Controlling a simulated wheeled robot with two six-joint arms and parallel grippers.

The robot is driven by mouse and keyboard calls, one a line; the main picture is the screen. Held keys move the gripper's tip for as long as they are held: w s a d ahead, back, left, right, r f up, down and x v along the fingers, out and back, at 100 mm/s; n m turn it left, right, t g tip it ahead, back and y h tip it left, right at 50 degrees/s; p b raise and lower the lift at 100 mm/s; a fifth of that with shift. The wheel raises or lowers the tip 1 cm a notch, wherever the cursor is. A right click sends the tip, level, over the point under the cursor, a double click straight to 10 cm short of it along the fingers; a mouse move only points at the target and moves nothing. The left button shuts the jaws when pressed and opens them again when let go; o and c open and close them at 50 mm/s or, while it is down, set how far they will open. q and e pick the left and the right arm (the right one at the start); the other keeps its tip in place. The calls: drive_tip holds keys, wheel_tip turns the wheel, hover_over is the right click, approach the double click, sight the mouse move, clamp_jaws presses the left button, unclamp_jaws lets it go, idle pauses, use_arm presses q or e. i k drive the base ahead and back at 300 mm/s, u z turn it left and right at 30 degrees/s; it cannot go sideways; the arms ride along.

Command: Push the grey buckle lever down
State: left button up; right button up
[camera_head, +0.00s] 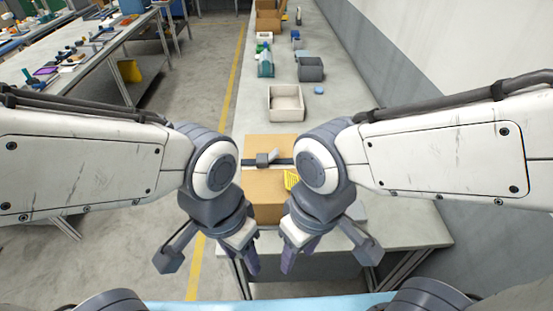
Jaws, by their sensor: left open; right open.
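A brown cardboard box (261,188) stands on the bench between my arms. A dark strap (249,162) runs across it, with a grey buckle (262,159) near the middle. A lighter grey lever (271,154) sticks up at an angle from the buckle, towards the right. My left gripper (246,258) is open and empty, in front of the box at its left. My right gripper (296,256) is open and empty, in front of the box at its right. Both are apart from the buckle.
A beige tray (285,104), a grey bin (310,69) and a green-blue bottle (265,64) stand farther back. A wall (430,70) borders the bench on the right.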

sight(273, 154)
drive_tip(key=z, duration=0.2)
drive_tip(key=i, duration=0.55)
drive_tip(key=u, duration=1.25)
